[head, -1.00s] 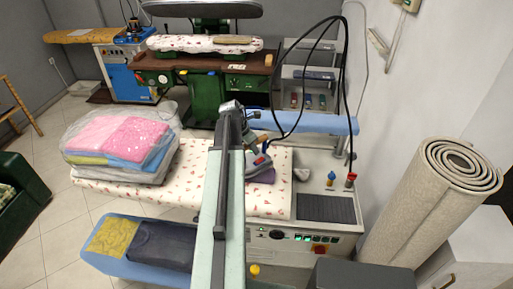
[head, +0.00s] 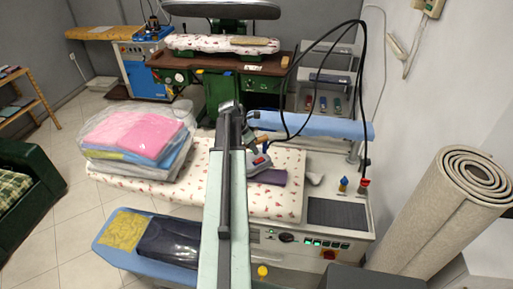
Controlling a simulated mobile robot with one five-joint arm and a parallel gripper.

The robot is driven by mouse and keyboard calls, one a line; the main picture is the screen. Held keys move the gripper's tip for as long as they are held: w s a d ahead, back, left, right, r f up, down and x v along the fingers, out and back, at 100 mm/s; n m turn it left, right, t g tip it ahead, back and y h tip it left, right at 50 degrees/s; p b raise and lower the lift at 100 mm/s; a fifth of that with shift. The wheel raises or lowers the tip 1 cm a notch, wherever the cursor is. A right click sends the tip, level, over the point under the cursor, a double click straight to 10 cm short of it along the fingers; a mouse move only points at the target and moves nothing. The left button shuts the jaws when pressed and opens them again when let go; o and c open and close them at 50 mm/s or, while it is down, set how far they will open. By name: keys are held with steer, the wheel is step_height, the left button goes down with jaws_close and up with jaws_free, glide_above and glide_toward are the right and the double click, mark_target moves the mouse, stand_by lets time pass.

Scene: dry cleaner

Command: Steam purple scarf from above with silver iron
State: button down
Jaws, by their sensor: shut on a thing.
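The silver iron (head: 259,162), with a reddish part and a dark cable, is just right of the far end of my arm. My gripper (head: 252,141) is at the iron's handle and shut on it; the fingers are small and partly hidden by my arm. The purple scarf (head: 272,177) lies folded flat on the flowered ironing board (head: 285,205), below and right of the iron in the picture. The iron's tip overlaps the scarf's left part. I cannot tell whether it touches the scarf or hovers above it.
A bagged stack of folded cloths (head: 138,140) sits on the board's left. A dark mesh pad (head: 337,213) and small bottles (head: 363,186) are at the right. Black hoses (head: 363,90) arch above. A rolled carpet (head: 445,210) stands at the right.

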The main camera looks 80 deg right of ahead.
steer(key=shift+w+a, duration=0.1)
steer(key=shift+w, duration=2.9)
steer(key=shift+s+d, duration=0.55)
steer(key=shift+s, duration=9.75)
steer(key=shift+r+p, duration=2.6)
steer(key=shift+r, duration=0.05)
steer(key=shift+f, duration=0.1)
